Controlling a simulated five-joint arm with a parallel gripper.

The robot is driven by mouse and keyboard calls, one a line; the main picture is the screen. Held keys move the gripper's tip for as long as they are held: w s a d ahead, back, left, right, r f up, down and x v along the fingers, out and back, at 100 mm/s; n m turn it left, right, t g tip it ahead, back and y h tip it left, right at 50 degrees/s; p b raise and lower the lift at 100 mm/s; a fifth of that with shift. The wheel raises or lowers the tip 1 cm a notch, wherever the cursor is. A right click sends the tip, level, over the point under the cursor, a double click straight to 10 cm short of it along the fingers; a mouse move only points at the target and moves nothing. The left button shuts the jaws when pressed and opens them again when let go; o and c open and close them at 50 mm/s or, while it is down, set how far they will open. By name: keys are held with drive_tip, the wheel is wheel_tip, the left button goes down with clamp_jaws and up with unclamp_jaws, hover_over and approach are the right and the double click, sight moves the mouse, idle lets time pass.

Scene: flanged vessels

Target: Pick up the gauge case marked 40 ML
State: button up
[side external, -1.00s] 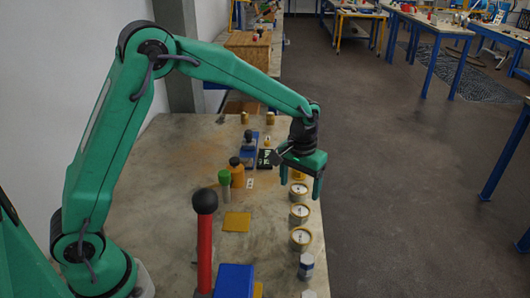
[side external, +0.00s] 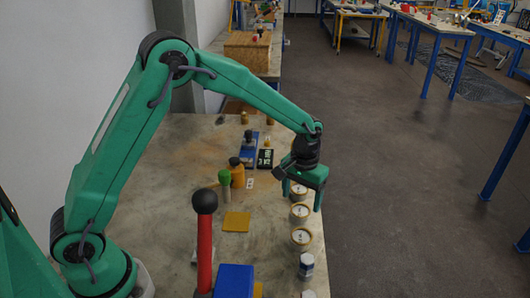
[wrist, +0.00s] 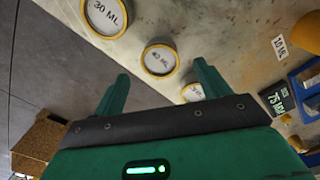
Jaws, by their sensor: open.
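The gauge case (wrist: 160,60) is a round, pale-faced case with a yellow rim; its label is small but appears to read 40 ML. In the wrist view it lies just beyond the gap between the fingers of my gripper (wrist: 162,86). A case marked 30 ML (wrist: 104,16) is at the top, and another case (wrist: 192,92) is partly hidden by the right finger, its label unreadable. In the side view my open, empty gripper (side external: 302,199) points down over the row, near a case (side external: 298,192) partly between its fingers.
More round cases (side external: 301,238) line the table's right edge toward the camera, followed by a small white and blue jar (side external: 306,265). A red post with a black knob (side external: 205,240), a blue block (side external: 234,281) and a yellow pad (side external: 237,221) stand left. Open floor lies right.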

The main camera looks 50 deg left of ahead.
sight(299, 211)
drive_tip(key=shift+a+f, duration=0.1)
drive_tip(key=shift+f, duration=2.4)
drive_tip(key=c, duration=1.2)
drive_tip(key=shift+o, duration=0.2)
drive_tip(key=shift+r, duration=0.15)
drive_tip(key=shift+r, duration=0.55)
drive_tip(key=r, duration=0.3)
drive_tip(key=shift+s+d+r, duration=0.1)
drive_tip(key=shift+s+d, duration=0.05)
drive_tip(key=shift+d, duration=0.1)
drive_tip(key=s+d+r, duration=0.6)
drive_tip(key=s+d, duration=0.1)
drive_tip(key=d, duration=0.1)
drive_tip(key=shift+s+d+r, duration=0.15)
drive_tip(key=shift+s+r, duration=0.05)
drive_tip(key=shift+r, duration=0.05)
